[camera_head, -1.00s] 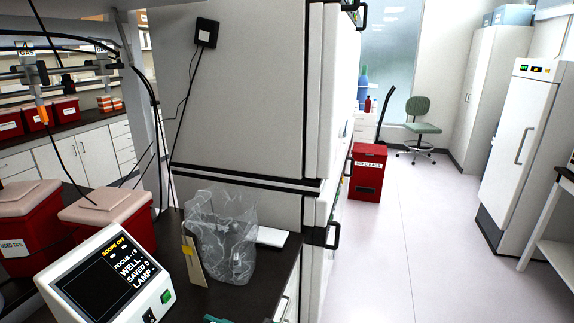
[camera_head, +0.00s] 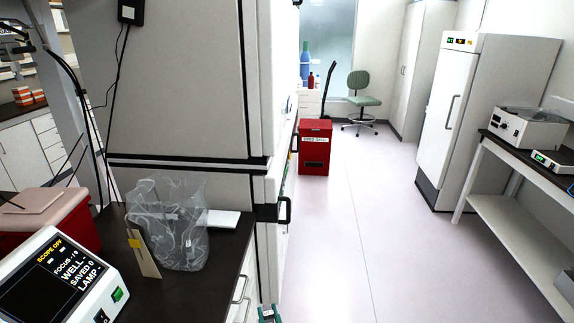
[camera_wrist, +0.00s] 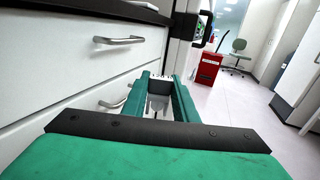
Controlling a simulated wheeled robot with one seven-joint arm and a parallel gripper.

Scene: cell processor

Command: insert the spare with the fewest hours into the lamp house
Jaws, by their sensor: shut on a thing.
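My gripper (camera_wrist: 158,92) has green fingers and is shut on a small pale part (camera_wrist: 158,88) in the wrist view. The part is mostly hidden between the fingers, and I cannot read any hours on it. In the head view only a bit of my gripper (camera_head: 268,314) shows at the bottom edge, beside the dark bench. The scope's control box (camera_head: 62,280) stands on that bench at lower left. Its screen reads "SCOPE OFF", "SAVED 0" and "LAMP -". I cannot make out the lamp house or other spares.
A clear plastic bag (camera_head: 180,225) stands on the dark bench (camera_head: 222,243) beside a tan card (camera_head: 143,257). A tall white cabinet (camera_head: 185,80) rises behind. A red bin (camera_head: 315,148) stands on the floor. A centrifuge (camera_head: 525,128) sits on the right bench. The floor between is clear.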

